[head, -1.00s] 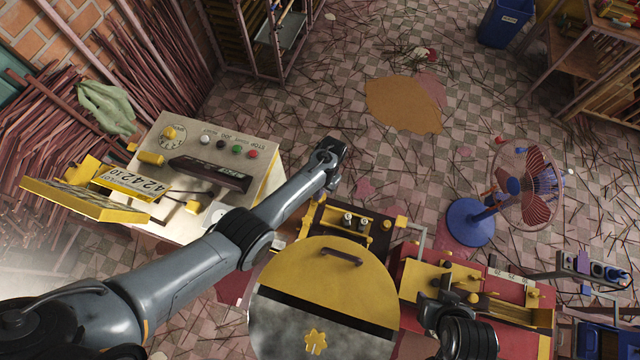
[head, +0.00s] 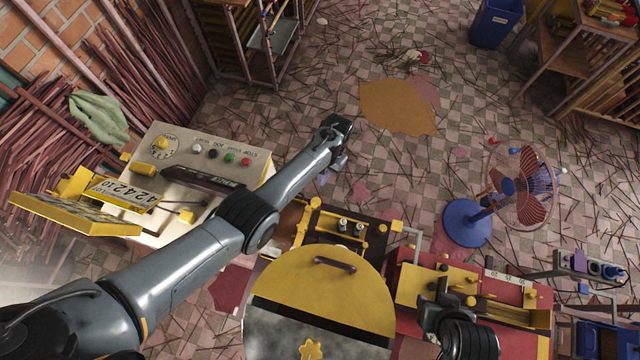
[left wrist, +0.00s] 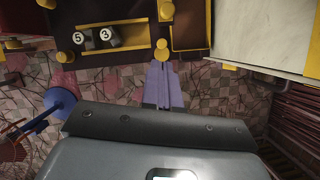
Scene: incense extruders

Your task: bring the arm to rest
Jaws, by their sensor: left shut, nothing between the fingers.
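My left gripper (head: 336,128) is at the end of the grey arm that reaches from the lower left, over the tiled floor right of the control panel machine. It is shut and empty.
The control panel machine (head: 215,148) stands left of my left arm. A round yellow-lidded drum (head: 350,290) and a red machine (head: 415,345) lie in front. A blue fan (head: 468,222) stands at right. Stick-strewn floor is open beyond.

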